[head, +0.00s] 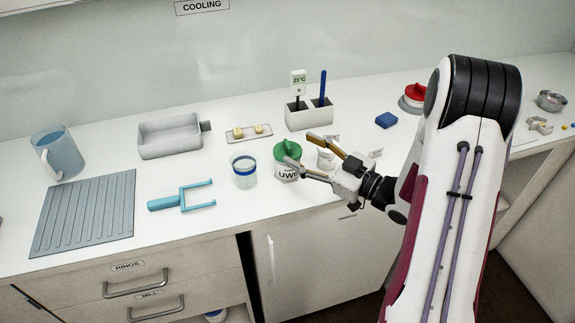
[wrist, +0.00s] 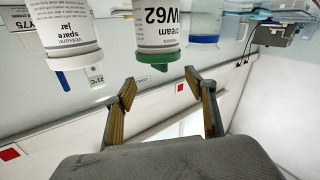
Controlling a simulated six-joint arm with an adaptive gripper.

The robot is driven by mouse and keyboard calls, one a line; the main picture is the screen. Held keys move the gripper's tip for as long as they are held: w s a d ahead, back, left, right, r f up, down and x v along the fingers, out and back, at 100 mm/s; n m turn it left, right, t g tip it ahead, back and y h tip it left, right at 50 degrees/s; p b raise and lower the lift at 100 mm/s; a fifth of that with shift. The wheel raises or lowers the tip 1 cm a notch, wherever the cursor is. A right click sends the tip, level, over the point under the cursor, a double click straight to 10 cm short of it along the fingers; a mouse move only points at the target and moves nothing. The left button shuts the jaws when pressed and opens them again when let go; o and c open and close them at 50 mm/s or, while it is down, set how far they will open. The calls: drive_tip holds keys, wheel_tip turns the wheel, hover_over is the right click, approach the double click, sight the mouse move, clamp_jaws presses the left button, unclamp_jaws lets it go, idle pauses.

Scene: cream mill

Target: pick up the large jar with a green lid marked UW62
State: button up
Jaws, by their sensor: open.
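The large jar (head: 289,174) with a green lid and a white label stands upright on the counter in the head view, its marking partly readable. In the wrist view the jar (wrist: 158,28) appears upside down, with "cream" and "W62" on its label and the green lid below. My gripper (head: 300,148) is open and empty at the right of the jar. One finger overlaps the jar's right side in the head view; I cannot tell whether it touches. In the wrist view my gripper (wrist: 160,79) has its fingertips spread to either side of the green lid.
A white-lidded spare jar (wrist: 70,32) stands close by, partly behind my gripper in the head view. A blue-banded glass (head: 243,172) is left of the green-lidded jar. A blue fork-shaped tool (head: 166,203), a ribbed mat (head: 85,214) and a holder (head: 310,116) are around.

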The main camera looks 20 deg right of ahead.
drive_tip(key=shift+m+y, duration=0.3)
drive_tip(key=shift+m, duration=0.5)
drive_tip(key=s+d+f, duration=0.1)
drive_tip(key=f, duration=0.1)
drive_tip(key=s+d+f, duration=0.1)
drive_tip(key=f, duration=0.2)
drive_tip(key=d+f, duration=0.1)
drive_tip(key=f, duration=0.1)
drive_tip(key=shift+s+f, duration=0.2)
drive_tip(key=shift+s, duration=0.2)
drive_tip(key=shift+w+a, duration=0.15)
drive_tip(key=shift+x, duration=1.15)
drive_tip(key=shift+a, duration=0.1)
drive_tip(key=shift+x, duration=2.55)
drive_tip(key=c, duration=0.8)
